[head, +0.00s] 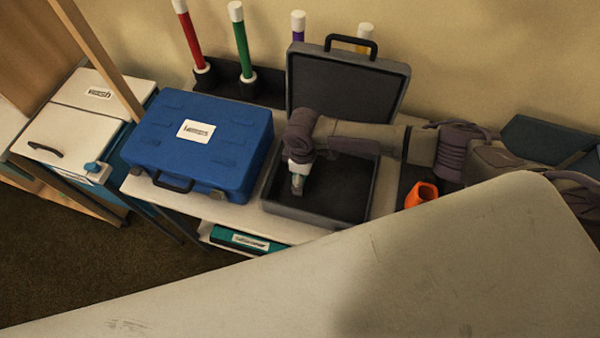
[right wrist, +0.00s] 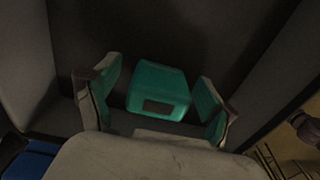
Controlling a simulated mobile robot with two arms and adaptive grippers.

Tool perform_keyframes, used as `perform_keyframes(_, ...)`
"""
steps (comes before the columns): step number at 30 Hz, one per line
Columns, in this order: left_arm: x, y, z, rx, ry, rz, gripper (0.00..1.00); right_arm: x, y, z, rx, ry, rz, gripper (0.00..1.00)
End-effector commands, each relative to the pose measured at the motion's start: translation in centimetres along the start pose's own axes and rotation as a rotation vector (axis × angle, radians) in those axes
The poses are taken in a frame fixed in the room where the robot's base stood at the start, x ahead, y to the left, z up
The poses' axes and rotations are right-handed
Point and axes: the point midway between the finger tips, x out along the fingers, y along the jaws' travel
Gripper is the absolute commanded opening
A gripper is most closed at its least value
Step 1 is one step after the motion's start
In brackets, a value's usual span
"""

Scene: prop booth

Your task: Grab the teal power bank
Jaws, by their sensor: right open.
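The teal power bank (right wrist: 158,86) is a rounded block with a dark label, lying on the dark floor of the open grey case (head: 342,218). In the right wrist view it sits between the two spread fingers of my right gripper (right wrist: 160,80), with a gap on each side. The finger pads are also teal. In the head view my right gripper (head: 298,180) points down into the case from above, near its left side. There the power bank cannot be told apart from the fingers. My left gripper is in neither view.
A closed blue case (head: 225,150) stands just left of the open case. The open lid (head: 345,90) rises behind. Coloured tubes stand in a rack (head: 240,85) at the back. An orange holder (head: 421,194) is to the right. A teal box (head: 245,240) is on the lower shelf.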

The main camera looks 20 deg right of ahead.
Motion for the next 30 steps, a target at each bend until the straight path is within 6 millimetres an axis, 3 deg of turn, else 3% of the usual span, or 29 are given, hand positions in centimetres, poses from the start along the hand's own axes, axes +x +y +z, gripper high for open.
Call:
perform_keyframes(3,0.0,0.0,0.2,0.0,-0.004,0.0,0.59,0.0,0.0,0.0,0.0,0.0,0.0,0.8)
perform_keyframes(15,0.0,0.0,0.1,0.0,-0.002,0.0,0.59,-0.1,0.0,0.0,0.0,0.0,0.0,0.13)
perform_keyframes(25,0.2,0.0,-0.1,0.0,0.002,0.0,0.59,-0.4,0.0,-0.1,0.0,0.002,0.0,0.13)
perform_keyframes(30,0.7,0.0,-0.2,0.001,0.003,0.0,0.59,-2.0,0.1,-0.1,0.0,0.004,0.001,0.13)
